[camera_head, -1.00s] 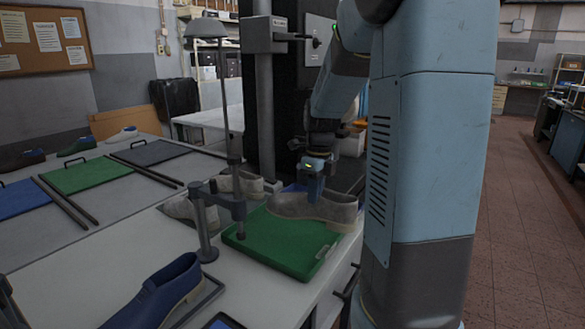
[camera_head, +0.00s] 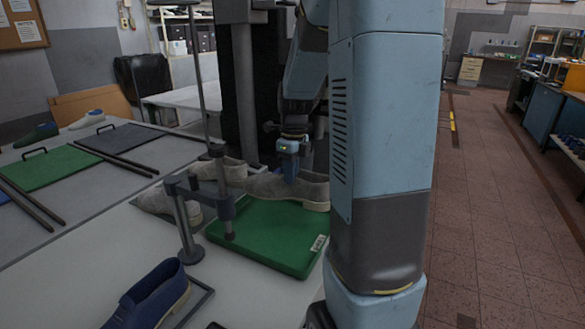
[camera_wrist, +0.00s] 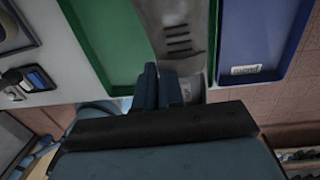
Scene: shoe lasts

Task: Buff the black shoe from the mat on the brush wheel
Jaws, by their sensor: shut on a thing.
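My gripper (camera_head: 290,162) is shut on a grey shoe (camera_head: 262,186), holding it above the back part of a green mat (camera_head: 262,238). The shoe's sole seems clear of the mat. In the wrist view my gripper's fingers (camera_wrist: 158,88) point at the grey shoe (camera_wrist: 180,35), with the green mat (camera_wrist: 105,40) on the left and a blue mat (camera_wrist: 262,30) on the right. No shoe near me looks plainly black; the held one looks grey. I cannot make out the brush wheel.
A blue shoe (camera_head: 150,297) lies at the front.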

